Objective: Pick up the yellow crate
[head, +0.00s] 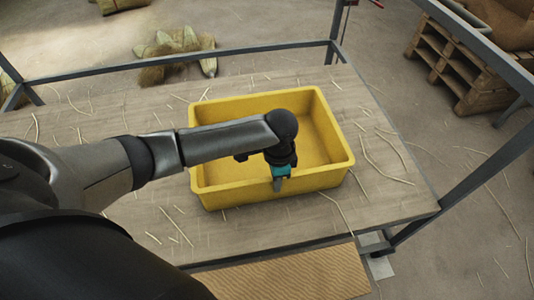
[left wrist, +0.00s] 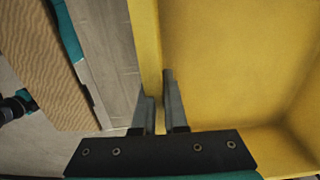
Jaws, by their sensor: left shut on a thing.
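The yellow crate (head: 325,125) sits on the wooden tabletop, upright and seemingly empty, in the head view. My left gripper (head: 278,184) reaches over the crate from the left and is at its near wall. In the left wrist view the two fingers (left wrist: 159,98) straddle the crate's wall (left wrist: 147,50), one inside and one outside, shut on the rim. The crate's floor fills the right of that view. A dark and teal part at the left edge of the left wrist view looks like my right gripper (left wrist: 18,105); its jaws are unclear.
The table (head: 395,195) has loose straw strands around the crate and a metal frame with rails. A corrugated tan board (head: 290,275) lies below its near edge.

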